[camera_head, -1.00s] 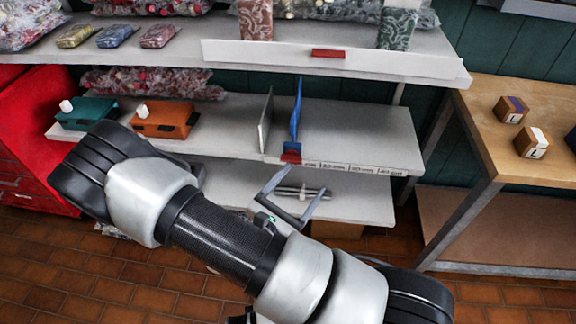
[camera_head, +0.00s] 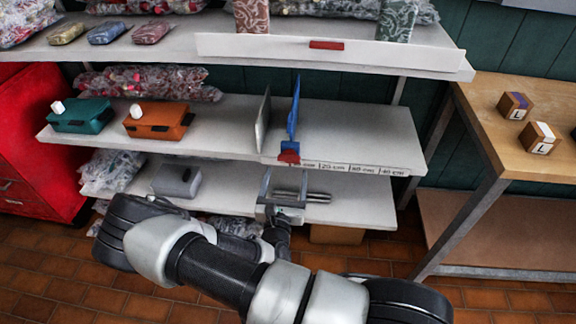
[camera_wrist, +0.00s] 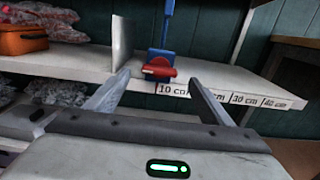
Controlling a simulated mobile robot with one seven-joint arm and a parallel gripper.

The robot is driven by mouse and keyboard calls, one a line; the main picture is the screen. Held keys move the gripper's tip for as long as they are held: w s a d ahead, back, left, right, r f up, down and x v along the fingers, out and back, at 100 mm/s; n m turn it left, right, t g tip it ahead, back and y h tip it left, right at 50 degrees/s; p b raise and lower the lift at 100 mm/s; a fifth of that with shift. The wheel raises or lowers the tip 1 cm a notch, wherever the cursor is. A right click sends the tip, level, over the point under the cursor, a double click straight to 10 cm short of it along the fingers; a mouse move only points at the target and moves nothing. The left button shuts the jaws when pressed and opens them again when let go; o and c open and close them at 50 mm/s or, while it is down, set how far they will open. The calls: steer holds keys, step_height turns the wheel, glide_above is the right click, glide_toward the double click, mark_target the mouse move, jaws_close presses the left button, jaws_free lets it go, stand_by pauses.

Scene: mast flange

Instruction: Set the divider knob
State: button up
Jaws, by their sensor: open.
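The blue divider (camera_head: 294,108) stands upright on the middle shelf, and its red knob (camera_head: 289,156) sits at the shelf's front edge, at the left end of a printed scale. In the wrist view the red knob (camera_wrist: 159,70) is on a blue clamp (camera_wrist: 161,57), just above the "10 cm" mark. My gripper (camera_head: 285,178) is open and empty, below and in front of the knob. In the wrist view its two fingers (camera_wrist: 158,82) point at the shelf edge, with the knob beyond and between them. The fingers do not touch it.
A grey plate (camera_head: 262,122) stands just left of the divider. A teal box (camera_head: 80,117) and an orange box (camera_head: 157,122) sit further left. The shelf right of the divider is clear. A wooden table (camera_head: 480,110) stands at right.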

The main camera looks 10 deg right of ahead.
mark_target(288, 161)
steer(key=b+x, duration=0.1)
steer(key=x, duration=0.5)
steer(key=c, duration=1)
steer(key=shift+c, duration=0.2)
